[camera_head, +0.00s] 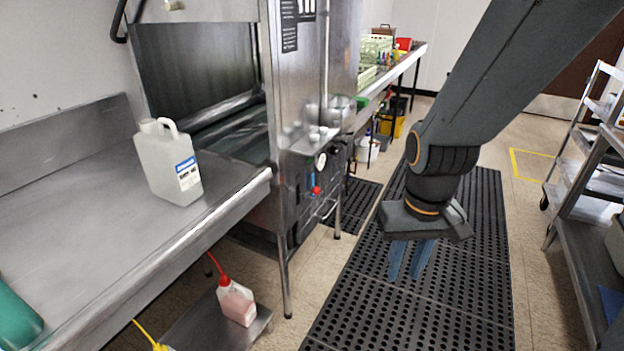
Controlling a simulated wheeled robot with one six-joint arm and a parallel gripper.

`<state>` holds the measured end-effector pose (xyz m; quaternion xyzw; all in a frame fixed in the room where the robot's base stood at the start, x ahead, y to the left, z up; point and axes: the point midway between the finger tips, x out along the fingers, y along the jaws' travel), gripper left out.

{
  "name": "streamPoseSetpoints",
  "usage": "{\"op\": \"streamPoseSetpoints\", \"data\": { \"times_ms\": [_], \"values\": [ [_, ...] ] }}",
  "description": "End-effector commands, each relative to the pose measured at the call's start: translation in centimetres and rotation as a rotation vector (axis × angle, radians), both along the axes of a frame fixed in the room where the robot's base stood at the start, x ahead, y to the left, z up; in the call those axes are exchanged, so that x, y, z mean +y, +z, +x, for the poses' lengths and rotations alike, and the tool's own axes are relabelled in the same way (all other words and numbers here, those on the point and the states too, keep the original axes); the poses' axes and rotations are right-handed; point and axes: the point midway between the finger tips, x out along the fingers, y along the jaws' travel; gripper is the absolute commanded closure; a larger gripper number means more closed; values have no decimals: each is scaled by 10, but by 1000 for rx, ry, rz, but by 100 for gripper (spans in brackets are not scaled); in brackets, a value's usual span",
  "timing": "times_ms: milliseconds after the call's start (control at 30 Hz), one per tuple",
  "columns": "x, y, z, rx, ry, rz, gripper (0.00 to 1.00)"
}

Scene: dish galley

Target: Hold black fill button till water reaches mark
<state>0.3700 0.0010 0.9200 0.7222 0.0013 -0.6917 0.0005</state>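The steel dish machine (295,90) stands left of centre with a dark control panel (297,205) low on its front. The panel carries a red button or knob (316,190), a small blue strip (312,178) and a round white gauge (320,161) above. A black fill button, a water level and a mark are too small to tell apart here. My gripper (405,277) hangs over the black floor mat, right of the panel and clear of it. Its two blue-grey fingers point down, apart, with nothing between them.
A steel counter (100,220) at left bears a white jug (168,160). A red-capped bottle (237,301) stands on a low shelf below. Black mats (400,310) cover the open aisle. A shelf cart (590,200) stands at right, and a yellow bucket (392,124) farther back.

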Motion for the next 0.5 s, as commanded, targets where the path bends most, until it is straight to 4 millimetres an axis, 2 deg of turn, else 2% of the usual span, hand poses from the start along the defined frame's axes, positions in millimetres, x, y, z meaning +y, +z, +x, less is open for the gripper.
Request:
{"op": "streamPoseSetpoints", "data": {
  "times_ms": [33, 133, 500],
  "values": [
    [0, 0, 0, 0, 0, 0, 84],
    [0, 0, 0, 0, 0, 0, 100],
    [0, 0, 0, 0, 0, 0, 100]
  ]
}}
